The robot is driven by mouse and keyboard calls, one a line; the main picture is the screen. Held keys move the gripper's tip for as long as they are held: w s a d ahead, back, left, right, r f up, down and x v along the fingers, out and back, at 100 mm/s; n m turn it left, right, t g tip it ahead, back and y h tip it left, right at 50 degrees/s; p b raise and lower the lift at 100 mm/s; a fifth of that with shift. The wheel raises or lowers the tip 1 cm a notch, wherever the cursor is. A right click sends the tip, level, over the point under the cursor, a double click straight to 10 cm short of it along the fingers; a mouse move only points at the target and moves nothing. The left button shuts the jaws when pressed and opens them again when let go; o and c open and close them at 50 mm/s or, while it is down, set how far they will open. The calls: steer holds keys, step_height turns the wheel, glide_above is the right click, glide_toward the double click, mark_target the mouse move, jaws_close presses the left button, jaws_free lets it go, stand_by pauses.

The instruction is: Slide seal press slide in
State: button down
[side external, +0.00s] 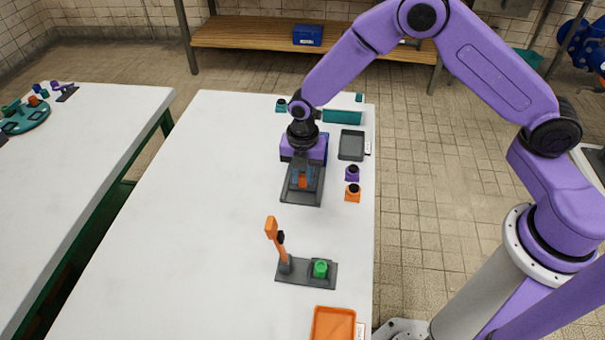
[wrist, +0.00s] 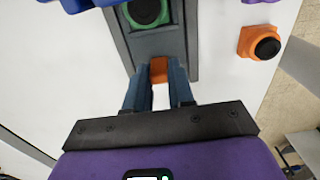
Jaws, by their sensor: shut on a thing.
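An orange slide handle (side external: 302,182) stands over the base. In the wrist view the same handle (wrist: 159,69) sits between my two blue fingertips. My gripper (side external: 302,178) is shut on the handle from above. A round green piece with a dark centre (wrist: 147,10) lies in a dark nest on the grey track, just past the handle. The arm hides part of the housing in the side view.
Purple (side external: 352,173) and orange (side external: 352,192) pieces with black tops stand right of the press. A grey tray (side external: 351,145) lies behind them. An orange lever fixture (side external: 306,271) and orange tray (side external: 333,325) lie nearer. The table's left side is clear.

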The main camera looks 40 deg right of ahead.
steer(key=shift+w+d, duration=1.65)
steer(key=c, duration=1)
jaws_free()
steer(key=shift+d, duration=0.1)
steer(key=shift+o, duration=0.2)
steer(key=shift+r, duration=0.5)
step_height(320, 180, up, 16)
steer(key=shift+r, duration=0.25)
